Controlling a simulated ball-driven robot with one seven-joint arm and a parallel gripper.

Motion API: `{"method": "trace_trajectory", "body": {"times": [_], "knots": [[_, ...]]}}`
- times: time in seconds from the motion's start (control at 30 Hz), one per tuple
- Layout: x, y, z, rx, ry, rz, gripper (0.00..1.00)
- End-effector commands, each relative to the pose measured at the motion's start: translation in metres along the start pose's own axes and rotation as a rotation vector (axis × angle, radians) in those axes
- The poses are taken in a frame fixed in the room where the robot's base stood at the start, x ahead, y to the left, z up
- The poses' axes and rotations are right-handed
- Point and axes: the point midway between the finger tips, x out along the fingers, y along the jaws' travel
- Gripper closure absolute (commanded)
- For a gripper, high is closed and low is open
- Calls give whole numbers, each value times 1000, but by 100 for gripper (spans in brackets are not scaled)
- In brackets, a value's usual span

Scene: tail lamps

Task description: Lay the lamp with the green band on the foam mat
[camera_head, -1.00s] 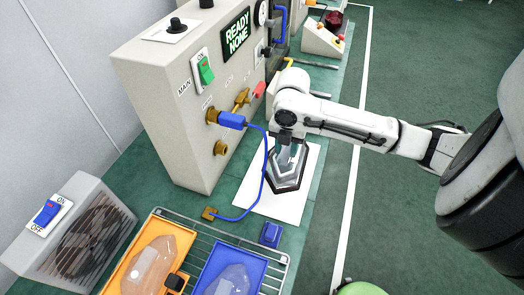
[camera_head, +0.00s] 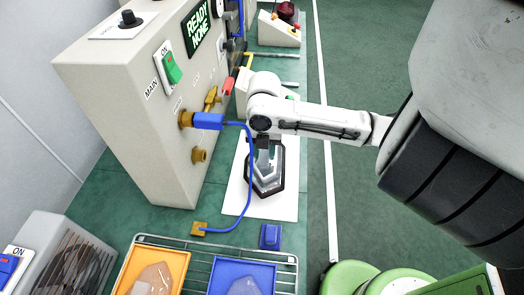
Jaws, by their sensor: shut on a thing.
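A lamp with a clear lens and a dark rim (camera_head: 275,187) is at the white mat (camera_head: 287,206), in front of the grey test box. I cannot tell whether it rests on the mat or is just above it. My gripper (camera_head: 265,163) points down from above and is shut on this lamp, covering part of it. No green band shows on it from here. Another clear lamp (camera_head: 153,280) lies in an orange tray, and one more (camera_head: 244,287) lies in a blue tray; both are cut by the lower edge.
The grey test box (camera_head: 130,105) stands left of my gripper, with a READY NONE display (camera_head: 197,28). A blue cable (camera_head: 248,165) loops close to my gripper. A wire rack (camera_head: 215,255) holds the trays. A blue block (camera_head: 270,237) stands near the mat.

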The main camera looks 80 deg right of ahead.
Motion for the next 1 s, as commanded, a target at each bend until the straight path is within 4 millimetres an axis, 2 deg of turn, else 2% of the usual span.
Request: {"method": "trace_trajectory", "body": {"times": [0.13, 0.17, 0.4, 0.77, 0.87, 1.0], "knots": [[3, 0, 0, 0, -1, 0, 100], [2, 0, 0, 0, 0, 0, 63], [2, 0, 0, 0, 1, 0, 40], [-4, 0, 0, 0, 0, 1, 39], [-17, 0, 1, -1, -2, 1, 39], [-46, 1, 1, -3, -4, 2, 39]]}}
